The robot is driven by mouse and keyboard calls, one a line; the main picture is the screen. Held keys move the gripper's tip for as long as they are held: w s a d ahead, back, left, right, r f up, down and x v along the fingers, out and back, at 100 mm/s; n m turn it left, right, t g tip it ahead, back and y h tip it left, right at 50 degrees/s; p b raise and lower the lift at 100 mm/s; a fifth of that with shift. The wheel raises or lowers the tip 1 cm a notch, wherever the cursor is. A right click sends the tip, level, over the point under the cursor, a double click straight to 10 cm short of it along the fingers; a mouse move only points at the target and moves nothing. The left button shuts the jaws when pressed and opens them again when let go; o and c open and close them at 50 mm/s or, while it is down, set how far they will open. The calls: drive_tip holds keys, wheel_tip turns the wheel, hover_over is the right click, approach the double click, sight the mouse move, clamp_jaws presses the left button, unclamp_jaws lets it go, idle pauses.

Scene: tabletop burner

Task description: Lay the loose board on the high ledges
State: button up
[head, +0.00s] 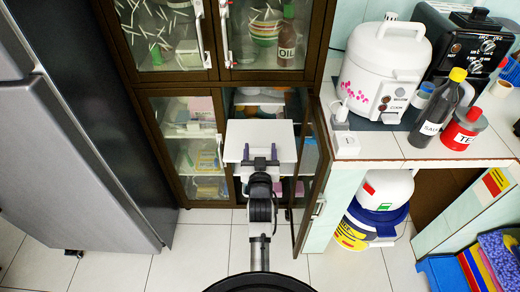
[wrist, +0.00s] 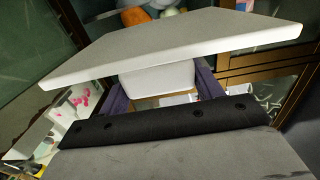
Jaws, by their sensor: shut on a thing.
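The loose board (head: 262,133) is a flat pale panel, roughly level, at the open cupboard bay in the head view. My gripper (head: 260,152) is shut on it from the near side, with a purple finger on each side. In the wrist view the board (wrist: 180,42) spans the picture above the fingers of my gripper (wrist: 160,82). A white block-like part (wrist: 157,79) shows between the fingers under the board; I cannot tell whether it belongs to the board. The high ledges cannot be made out; the board hides much of the bay.
The open cupboard door (head: 314,185) stands close at the right of my arm. Glass doors (head: 190,143) flank the bay at the left. Bowls and orange items (head: 263,98) sit behind the board. A fridge (head: 75,150) is at left, a counter (head: 385,149) at right.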

drive_tip(key=shift+r, duration=0.1)
drive_tip(key=w+f+b, duration=0.1)
drive_tip(key=w+b, duration=0.9)
drive_tip(key=w, duration=1.2)
drive_tip(key=shift+f+b, duration=0.35)
drive_tip(key=shift+f, duration=0.05)
drive_tip(key=shift+f+b, duration=0.45)
drive_tip(key=shift+f, duration=0.15)
drive_tip(key=o, duration=1.5)
drive_tip(key=shift+f, duration=0.1)
drive_tip(key=shift+s, duration=0.15)
